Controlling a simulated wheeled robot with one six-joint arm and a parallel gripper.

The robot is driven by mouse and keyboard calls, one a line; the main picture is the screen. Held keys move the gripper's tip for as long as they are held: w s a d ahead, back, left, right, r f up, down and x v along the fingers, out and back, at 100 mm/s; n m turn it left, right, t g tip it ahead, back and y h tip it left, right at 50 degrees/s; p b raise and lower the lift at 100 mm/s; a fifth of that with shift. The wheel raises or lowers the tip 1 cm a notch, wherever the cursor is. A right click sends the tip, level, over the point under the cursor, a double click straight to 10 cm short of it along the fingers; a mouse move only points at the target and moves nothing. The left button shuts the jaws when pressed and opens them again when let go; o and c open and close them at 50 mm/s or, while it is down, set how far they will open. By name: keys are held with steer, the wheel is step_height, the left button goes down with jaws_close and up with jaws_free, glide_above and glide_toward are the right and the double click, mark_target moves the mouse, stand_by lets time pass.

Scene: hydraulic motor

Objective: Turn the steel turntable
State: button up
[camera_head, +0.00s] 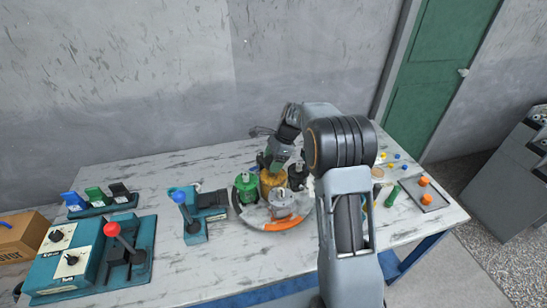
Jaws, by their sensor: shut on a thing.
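The round turntable (245,212) stands on the table, with a grey rim and an orange section (290,223) at its front. On it are a green part (246,187), a gold-brown part (272,181), a grey steel part (283,204) and a black part (296,174). My gripper (274,165) reaches down over the turntable and is shut at the top of the gold-brown part. My gripper's own body partly hides the exact contact. My arm hides the turntable's right side.
A blue clamp-like device (190,218) stands left of the turntable. A teal control box with a red-knobbed lever (112,230) and a rack of coloured blocks (97,199) are further left. A tray with orange pieces (424,191) lies right, beside a green cylinder (391,196).

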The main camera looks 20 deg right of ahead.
steer(key=o, duration=1.3)
steer(key=shift+d+r, duration=0.1)
steer(key=shift+r, duration=0.05)
steer(key=b+v, duration=0.1)
steer(key=v, duration=1.2)
steer(key=shift+d+r, duration=0.15)
steer(key=shift+r, duration=0.05)
